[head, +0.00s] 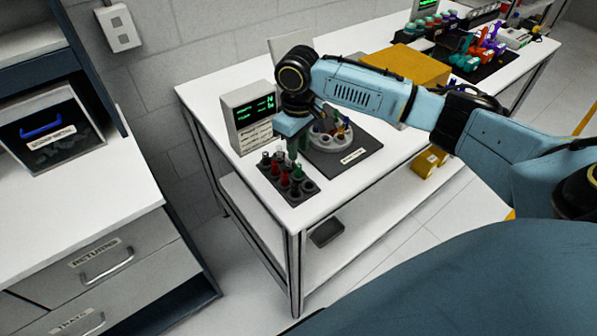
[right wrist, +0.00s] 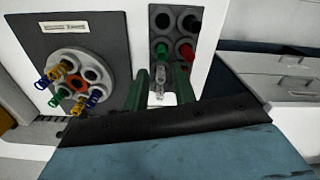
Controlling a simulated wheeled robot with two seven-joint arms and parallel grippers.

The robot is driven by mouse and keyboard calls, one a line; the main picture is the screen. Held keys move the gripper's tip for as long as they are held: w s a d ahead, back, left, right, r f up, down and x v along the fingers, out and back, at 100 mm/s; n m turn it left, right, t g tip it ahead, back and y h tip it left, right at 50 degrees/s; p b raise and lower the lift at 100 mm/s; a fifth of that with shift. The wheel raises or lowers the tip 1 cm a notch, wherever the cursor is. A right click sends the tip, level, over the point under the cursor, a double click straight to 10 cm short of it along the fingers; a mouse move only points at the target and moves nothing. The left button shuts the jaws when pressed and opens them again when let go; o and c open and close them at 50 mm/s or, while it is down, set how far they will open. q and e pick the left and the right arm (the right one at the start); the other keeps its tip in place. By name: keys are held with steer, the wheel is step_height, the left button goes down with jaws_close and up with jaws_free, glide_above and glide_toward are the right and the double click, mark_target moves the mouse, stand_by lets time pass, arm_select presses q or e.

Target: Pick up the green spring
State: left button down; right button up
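A dark rack (head: 262,181) near the table's left end holds several small springs in holes. A green spring (right wrist: 188,25) stands in the rack in the right wrist view, with a red spring (right wrist: 187,53) beside it. A green spring (head: 297,173) also shows in the rack in the head view. My right gripper (right wrist: 160,95) points down at the rack, its two green fingers apart. A clear or silvery spring (right wrist: 160,80) appears between the fingers; I see no finger touching it. The gripper's fingertips partly hide the rack's near holes. My left gripper is not in view.
A round grey holder (right wrist: 103,85) with blue, yellow and green springs stands on a dark mat (head: 362,143) beside the rack. A display box (head: 247,115) stands behind the rack. A yellow box (head: 410,66) and other kits sit farther right. A drawer cabinet (head: 75,210) is at left.

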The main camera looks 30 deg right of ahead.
mark_target(298, 165)
steer(key=shift+s+a+f, duration=0.1)
steer(key=shift+f, duration=1.4)
steer(key=shift+s+a+f, duration=0.1)
steer(key=shift+f, duration=1.35)
jaws_close()
